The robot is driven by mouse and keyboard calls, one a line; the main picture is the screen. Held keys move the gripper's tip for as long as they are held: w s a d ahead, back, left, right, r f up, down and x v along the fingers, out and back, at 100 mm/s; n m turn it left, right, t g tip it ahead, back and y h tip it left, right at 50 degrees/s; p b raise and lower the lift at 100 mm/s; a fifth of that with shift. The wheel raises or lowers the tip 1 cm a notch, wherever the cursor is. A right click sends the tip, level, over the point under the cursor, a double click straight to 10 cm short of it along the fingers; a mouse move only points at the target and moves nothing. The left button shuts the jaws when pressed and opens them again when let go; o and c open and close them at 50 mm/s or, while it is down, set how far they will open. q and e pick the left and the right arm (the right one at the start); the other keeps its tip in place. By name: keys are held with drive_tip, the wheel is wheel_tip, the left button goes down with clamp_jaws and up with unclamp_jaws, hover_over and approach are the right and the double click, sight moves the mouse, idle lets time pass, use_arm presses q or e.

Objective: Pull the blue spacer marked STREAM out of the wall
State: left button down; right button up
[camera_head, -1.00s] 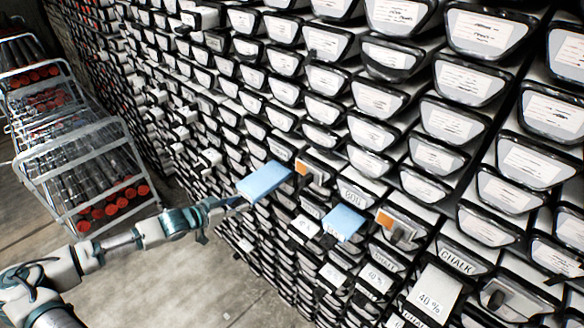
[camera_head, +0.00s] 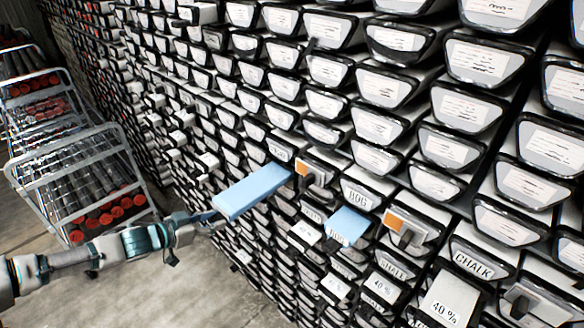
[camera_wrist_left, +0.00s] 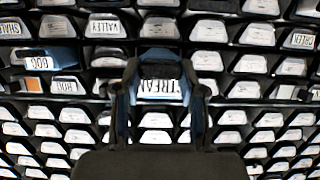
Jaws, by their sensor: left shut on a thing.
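The blue spacer (camera_head: 252,190) sticks a long way out of the wall of liners, in the middle of the head view. In the left wrist view the spacer (camera_wrist_left: 158,84) shows an upside-down label that reads STREAM, between the two fingers. My left gripper (camera_head: 207,217) is shut on its outer end. The gripper also shows in the left wrist view (camera_wrist_left: 158,100), with one finger on each side of the spacer. The inner end is hidden in or against the wall. My right gripper is not in view.
A second blue spacer (camera_head: 348,226) juts out at the lower right, below a BOG label. Orange-marked pieces (camera_head: 403,222) and white 40 % blocks (camera_head: 446,300) also stick out. Metal racks of red-ended tubes (camera_head: 85,185) stand at the left on bare floor.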

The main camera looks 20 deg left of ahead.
use_arm(q)
drive_tip(key=shift+s+a, duration=0.15)
drive_tip(key=shift+s, duration=0.2)
